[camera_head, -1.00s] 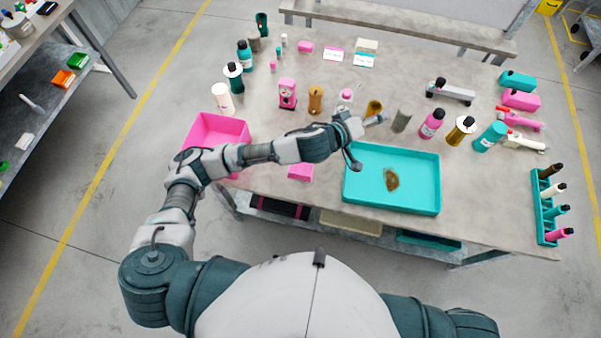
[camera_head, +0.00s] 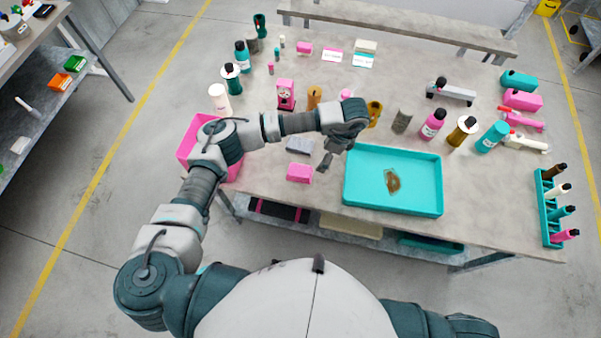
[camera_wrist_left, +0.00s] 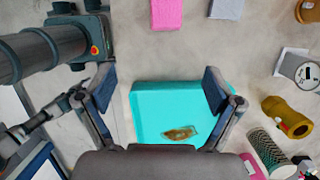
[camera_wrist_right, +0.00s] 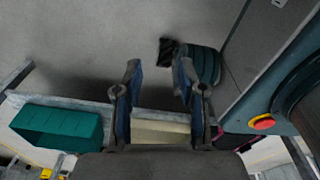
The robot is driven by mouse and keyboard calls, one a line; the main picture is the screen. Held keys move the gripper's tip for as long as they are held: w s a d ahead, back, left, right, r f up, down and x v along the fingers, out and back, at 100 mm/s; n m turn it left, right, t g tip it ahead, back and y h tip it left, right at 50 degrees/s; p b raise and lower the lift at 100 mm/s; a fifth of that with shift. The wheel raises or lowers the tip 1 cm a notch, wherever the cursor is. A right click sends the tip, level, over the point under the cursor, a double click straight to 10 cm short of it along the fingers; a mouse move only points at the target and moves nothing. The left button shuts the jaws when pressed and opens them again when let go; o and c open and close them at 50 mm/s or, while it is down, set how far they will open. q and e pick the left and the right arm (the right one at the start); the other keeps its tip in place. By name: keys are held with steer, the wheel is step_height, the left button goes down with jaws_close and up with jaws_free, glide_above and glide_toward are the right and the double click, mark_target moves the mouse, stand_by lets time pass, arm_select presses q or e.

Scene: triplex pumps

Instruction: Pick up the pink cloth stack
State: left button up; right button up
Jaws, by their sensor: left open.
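The pink cloth stack (camera_head: 300,172) lies near the front edge of the table, left of the teal tray (camera_head: 436,183). It also shows at the top edge of the left wrist view (camera_wrist_left: 166,14), partly cut off. My left gripper (camera_head: 325,162) is just right of the stack, above the table, and not touching it. Its fingers are wide apart and empty in the left wrist view (camera_wrist_left: 160,85), with the teal tray behind them. My right gripper (camera_wrist_right: 157,78) shows only in its own wrist view, with fingers apart and nothing between them.
A grey cloth stack (camera_head: 299,146) lies just behind the pink one. A pink bin (camera_head: 187,151) stands at the left, partly behind my arm. The teal tray holds a brown piece (camera_head: 392,181). Bottles (camera_head: 433,124) stand farther back. A teal rack (camera_head: 545,210) is at the right.

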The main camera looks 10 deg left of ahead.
arm_select(q)
steer(key=w+a+y, duration=0.1)
steer(key=a+y, duration=0.1)
steer(key=a, duration=0.1)
steer(key=b, duration=0.2)
glide_toward(296, 170)
steer(key=shift+a+f+n, duration=0.2)
steer(key=shift+a+f, duration=0.1)
steer(key=shift+f, duration=0.3)
steer(key=shift+a+f+n, duration=0.2)
steer(key=shift+a+f, duration=0.1)
steer(key=shift+f, duration=0.3)
steer(key=shift+b+x, duration=0.45)
steer(key=shift+x, duration=0.65)
steer(key=x, duration=0.5)
steer(key=shift+s+d, duration=0.1)
steer(key=shift+s, duration=0.05)
steer(key=shift+f+h, duration=0.1)
steer(key=shift+h, duration=0.2)
steer(key=c, duration=1.2)
steer(key=shift+c, duration=0.2)
